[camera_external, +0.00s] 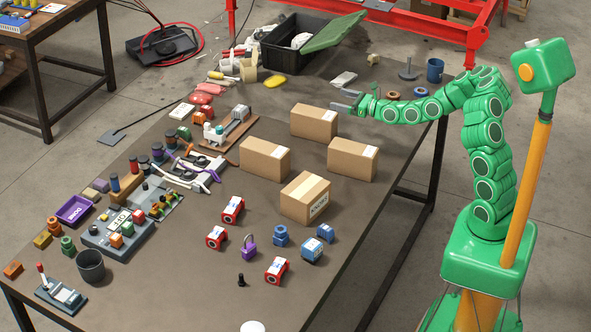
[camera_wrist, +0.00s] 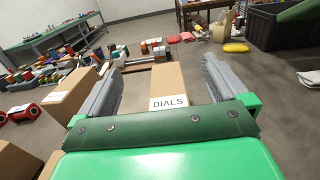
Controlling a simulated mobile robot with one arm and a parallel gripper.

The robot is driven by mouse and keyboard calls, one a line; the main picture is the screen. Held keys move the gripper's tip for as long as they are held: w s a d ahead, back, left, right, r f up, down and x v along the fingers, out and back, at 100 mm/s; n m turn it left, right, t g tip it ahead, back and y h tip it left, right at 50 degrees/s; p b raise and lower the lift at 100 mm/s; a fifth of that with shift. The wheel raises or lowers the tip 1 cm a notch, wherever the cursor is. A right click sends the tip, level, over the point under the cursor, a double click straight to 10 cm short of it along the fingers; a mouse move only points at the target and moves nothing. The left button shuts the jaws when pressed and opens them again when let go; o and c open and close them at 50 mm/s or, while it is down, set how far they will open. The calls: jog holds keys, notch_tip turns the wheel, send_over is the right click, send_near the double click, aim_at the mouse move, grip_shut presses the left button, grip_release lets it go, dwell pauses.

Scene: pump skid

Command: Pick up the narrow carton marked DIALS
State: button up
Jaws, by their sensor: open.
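The narrow brown carton marked DIALS (camera_wrist: 168,80) shows in the wrist view between my two grey fingers, its white label facing me. In the external view it appears to be the rearmost carton (camera_external: 313,122) on the table. My gripper (camera_external: 345,99) is open at this carton's right end, near its top edge. In the wrist view my gripper (camera_wrist: 160,68) shows a gap on both sides of the carton. I cannot tell how far the fingers reach along it.
Three other brown cartons stand nearby: one at left (camera_external: 265,160), one at right (camera_external: 352,159) and one in front (camera_external: 305,198). A black crate (camera_external: 290,45) with a green lid stands at the back. A blue cup (camera_external: 435,71) and rings lie behind my arm.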

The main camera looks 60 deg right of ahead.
aim_at(335, 122)
notch_tip(335, 122, down, 11)
jog(key=shift+r, duration=0.15)
jog(key=shift+w+a, duration=0.15)
jog(key=shift+w, duration=1.8)
jog(key=shift+w+a, duration=0.1)
jog(key=shift+w, duration=1.85)
jog(key=shift+c, duration=0.2)
jog(key=c, duration=1.2)
